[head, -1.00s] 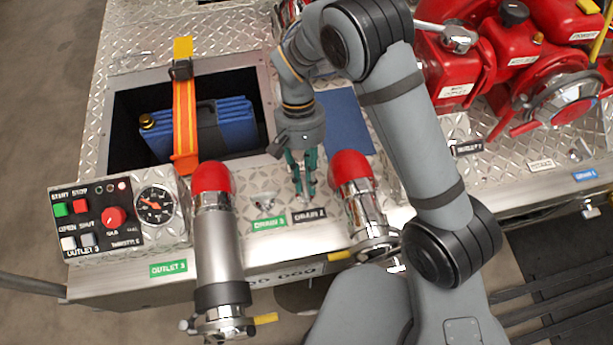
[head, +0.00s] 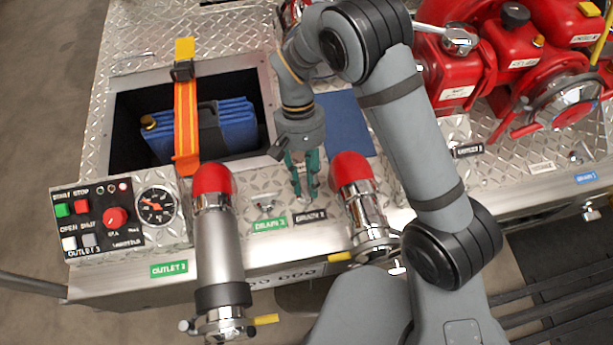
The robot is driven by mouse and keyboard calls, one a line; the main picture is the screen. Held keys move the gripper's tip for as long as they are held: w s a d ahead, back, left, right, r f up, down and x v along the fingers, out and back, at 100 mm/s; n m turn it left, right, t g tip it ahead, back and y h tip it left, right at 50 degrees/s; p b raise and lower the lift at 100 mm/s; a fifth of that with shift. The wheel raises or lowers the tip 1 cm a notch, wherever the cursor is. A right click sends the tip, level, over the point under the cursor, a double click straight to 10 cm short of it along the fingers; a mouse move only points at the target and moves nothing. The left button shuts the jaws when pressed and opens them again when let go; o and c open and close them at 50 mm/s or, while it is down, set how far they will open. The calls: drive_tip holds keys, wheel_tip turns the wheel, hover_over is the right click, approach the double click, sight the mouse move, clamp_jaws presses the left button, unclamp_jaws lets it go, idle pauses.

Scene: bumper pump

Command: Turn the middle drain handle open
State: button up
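The middle drain handle sits above the black drain label (head: 311,216), between the two red-capped outlets, and is mostly hidden by my gripper. My gripper (head: 303,188) points down over that spot with its teal fingers on either side of it. The fingers look a little apart, but I cannot tell whether they touch or grip the handle. A second, silver drain handle (head: 264,206) is uncovered to the left, above the green drain label (head: 268,225).
A red-capped outlet (head: 213,225) stands left and another (head: 355,190) stands close to the right of my gripper. A control panel (head: 103,216) with a gauge is at far left. An open bin (head: 125,120) with a blue case lies behind. A red pump (head: 510,60) is at right.

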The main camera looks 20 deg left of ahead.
drive_tip(key=v, duration=1.2)
drive_tip(key=x, duration=1.2)
